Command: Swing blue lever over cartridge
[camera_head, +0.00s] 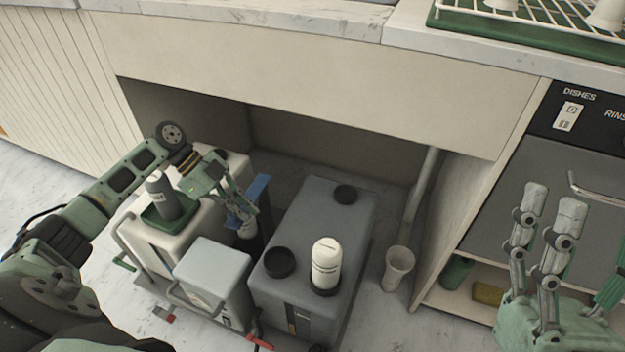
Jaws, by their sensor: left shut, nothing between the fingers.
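The blue lever (258,187) stands out at the back of the equipment between the white tank and the grey tank, close to my left gripper.
The white tank (180,240) carries a dark bottle (165,193) in a green holder. The grey tank (315,245) carries a white bottle (326,263) and black caps. A pale box (212,268) stands in front. The counter (300,70) overhangs behind.

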